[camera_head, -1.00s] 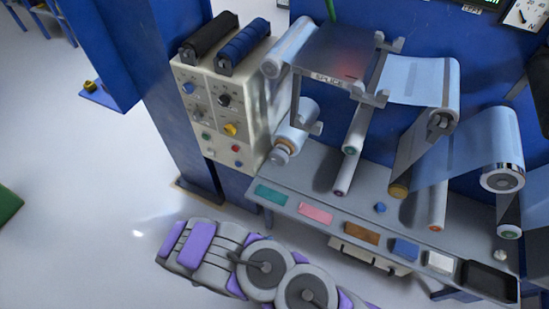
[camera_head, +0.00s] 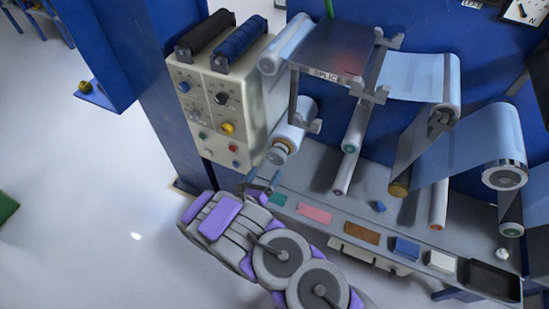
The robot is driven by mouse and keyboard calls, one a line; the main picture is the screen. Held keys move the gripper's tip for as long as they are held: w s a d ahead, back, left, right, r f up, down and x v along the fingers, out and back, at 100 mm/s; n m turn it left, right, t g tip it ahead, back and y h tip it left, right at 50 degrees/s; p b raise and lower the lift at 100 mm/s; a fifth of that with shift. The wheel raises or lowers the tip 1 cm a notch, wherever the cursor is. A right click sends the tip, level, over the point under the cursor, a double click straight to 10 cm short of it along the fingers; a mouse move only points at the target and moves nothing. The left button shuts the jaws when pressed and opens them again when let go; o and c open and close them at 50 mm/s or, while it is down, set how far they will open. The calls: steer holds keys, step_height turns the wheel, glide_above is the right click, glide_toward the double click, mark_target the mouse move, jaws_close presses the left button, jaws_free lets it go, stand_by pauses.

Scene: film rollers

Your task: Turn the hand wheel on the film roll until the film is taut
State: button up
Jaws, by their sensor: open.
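The small film roll (camera_head: 294,128) sits under the splice table, just right of the control box. A stepped round hub at its near end (camera_head: 278,153) looks like the hand wheel. Pale blue film (camera_head: 415,75) hangs between the rollers on the right. My gripper (camera_head: 262,181) is open, with its fingers just below the hub, over the left end of the grey shelf. The fingers look apart from the hub, though the exact depth is unclear. Nothing shows between them.
The cream control box (camera_head: 222,110) with knobs and buttons stands left of the roll against a blue post (camera_head: 165,100). The splice table (camera_head: 335,50) overhangs the roll. Several rollers and coloured blocks occupy the shelf (camera_head: 330,180). Floor at left is clear.

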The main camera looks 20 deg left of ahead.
mark_target(274, 158)
steer(key=w, duration=0.3)
steer(key=w+b, duration=0.1)
steer(key=w, duration=0.5)
steer(key=shift+w+d, duration=0.1)
steer(key=shift+d, duration=0.25)
steer(key=c, duration=0.8)
steer(key=shift+m, duration=0.3)
steer(key=shift+m+b, duration=0.35)
steer(key=shift+m, duration=0.15)
steer(key=o, duration=0.8)
steer(key=shift+a+f, duration=0.1)
